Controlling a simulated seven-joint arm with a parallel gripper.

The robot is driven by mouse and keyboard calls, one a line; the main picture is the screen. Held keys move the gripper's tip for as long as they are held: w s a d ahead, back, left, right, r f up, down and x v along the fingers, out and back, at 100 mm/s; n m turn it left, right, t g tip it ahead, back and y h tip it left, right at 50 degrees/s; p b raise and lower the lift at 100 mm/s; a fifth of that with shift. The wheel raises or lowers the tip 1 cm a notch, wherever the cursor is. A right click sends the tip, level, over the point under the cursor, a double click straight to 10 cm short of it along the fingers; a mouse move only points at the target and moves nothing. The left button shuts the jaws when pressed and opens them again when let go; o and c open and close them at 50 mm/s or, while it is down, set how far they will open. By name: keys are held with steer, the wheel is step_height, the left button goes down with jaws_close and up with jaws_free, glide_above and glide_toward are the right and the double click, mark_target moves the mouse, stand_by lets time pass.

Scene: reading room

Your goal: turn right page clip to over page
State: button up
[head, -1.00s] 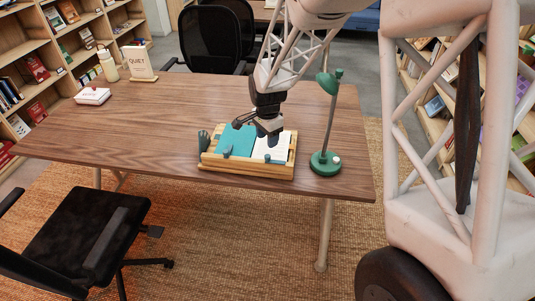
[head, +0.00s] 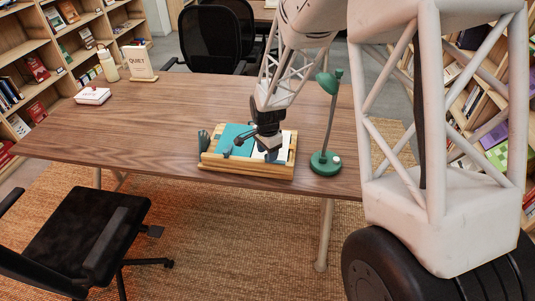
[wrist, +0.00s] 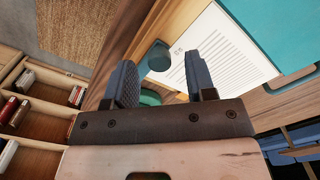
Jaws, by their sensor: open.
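A wooden book stand (head: 245,174) on the desk holds an open book with a teal left side (head: 236,137) and a white right page (head: 284,148). My gripper (head: 256,148) is low over the right page, open and holding nothing visible. In the wrist view my two fingers (wrist: 163,88) are apart. Between and beyond them is a dark teal rounded clip (wrist: 159,56) at the edge of the printed page (wrist: 215,58). I cannot tell how much of the clip lies over the page. A left clip (head: 227,151) sits on the teal side.
A green desk lamp (head: 325,163) stands close to the right of the stand. A dark teal hand-like object (head: 203,140) is at the stand's left. A white box (head: 93,96), a bottle (head: 107,65) and a QUIET sign (head: 138,63) are far left.

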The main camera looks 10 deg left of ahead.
steer(key=shift+f, duration=0.55)
steer(key=c, duration=0.9)
steer(key=shift+c, duration=0.2)
